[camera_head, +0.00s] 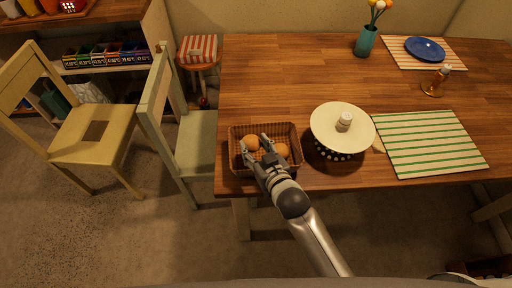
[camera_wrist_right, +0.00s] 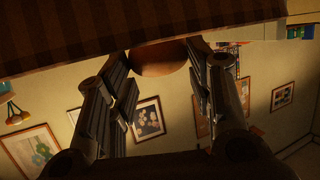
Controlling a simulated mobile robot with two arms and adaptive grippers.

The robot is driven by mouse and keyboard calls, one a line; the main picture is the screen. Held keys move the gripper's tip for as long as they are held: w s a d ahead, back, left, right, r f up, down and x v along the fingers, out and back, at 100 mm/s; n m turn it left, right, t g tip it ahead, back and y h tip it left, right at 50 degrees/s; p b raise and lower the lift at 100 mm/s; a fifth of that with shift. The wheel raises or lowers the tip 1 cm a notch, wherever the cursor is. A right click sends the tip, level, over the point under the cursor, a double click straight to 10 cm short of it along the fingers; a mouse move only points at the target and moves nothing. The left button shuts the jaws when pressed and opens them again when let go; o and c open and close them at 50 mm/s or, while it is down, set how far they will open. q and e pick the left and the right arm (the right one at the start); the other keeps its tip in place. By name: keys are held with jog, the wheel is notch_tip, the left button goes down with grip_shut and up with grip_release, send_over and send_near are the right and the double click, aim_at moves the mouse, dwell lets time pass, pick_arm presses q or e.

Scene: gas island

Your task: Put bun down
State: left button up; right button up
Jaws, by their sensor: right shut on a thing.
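A brown woven basket (camera_head: 291,128) stands at the front left corner of the wooden table. My right gripper (camera_head: 255,146) reaches into the basket from the front. It is shut on a round brown bun (camera_head: 251,142) at the basket's left side. In the right wrist view this bun (camera_wrist_right: 160,57) shows between the fingertips. A second bun (camera_head: 281,150) lies in the basket just right of the gripper. The gripper hides part of the basket floor, so I cannot tell whether the held bun touches it. My left gripper is not in view.
A green-striped placemat (camera_head: 429,143) lies further right. A pale green chair (camera_head: 186,135) stands left of the table. The table behind the basket is clear.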

jog(key=shift+f, duration=0.5)
jog(key=o, duration=1)
jog(key=shift+r, duration=0.1)
jog(key=shift+r, duration=0.4)
jog(key=shift+s+r, duration=0.2)
jog(key=v, duration=1.1)
jog(key=shift+s+d+b, duration=0.15)
jog(key=shift+s+b, duration=0.15)
